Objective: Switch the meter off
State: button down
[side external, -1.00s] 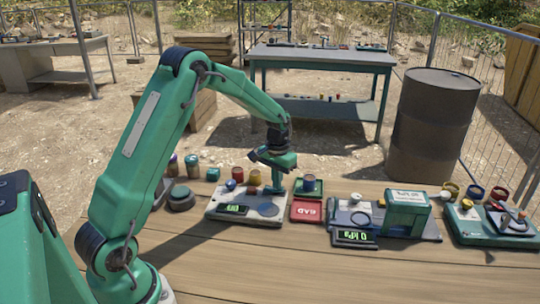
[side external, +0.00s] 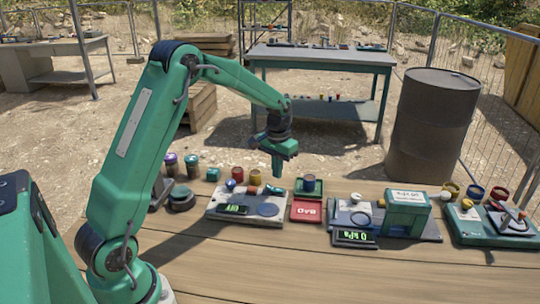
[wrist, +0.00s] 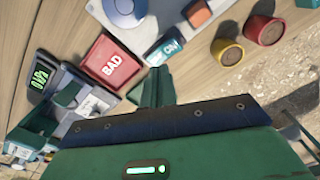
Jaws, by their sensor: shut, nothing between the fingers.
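A pale grey meter-like unit (side external: 245,213) sits on the bench with a small lit green display (side external: 233,210) that is too small to read, and a round pad. At its far right corner is a teal switch (side external: 273,188). In the wrist view the teal switch (wrist: 166,48) carries white letters that look like ON; its tilt is unclear. My gripper (side external: 278,174) is shut and empty, pointing down just above and beyond that switch, apparently apart from it. Its fingers show in the wrist view (wrist: 157,76). A second display (side external: 355,237) to the right reads 0 kPa.
A red BAD tray (side external: 306,211) lies right of the grey unit. A teal block (side external: 405,214) stands on the kPa unit's base. Red and yellow pots (side external: 254,177) stand behind the grey unit. The front of the bench is clear.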

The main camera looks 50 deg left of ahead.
aim_at(277, 190)
jog(key=shift+r, duration=1.45)
jog(key=s+d+r+m+t, duration=0.1)
jog(key=s+d+r+t, duration=0.2)
jog(key=s+d+r, duration=0.75)
jog(key=s+d+r+m+t, duration=0.1)
jog(key=s+d, duration=0.1)
jog(key=s, duration=0.5)
jog(key=s+d+r+m+t, duration=0.1)
jog(key=s, duration=0.7)
jog(key=shift+s+d+r+t, duration=0.15)
jog(key=shift+d+t, duration=0.15)
jog(key=shift+d, duration=0.05)
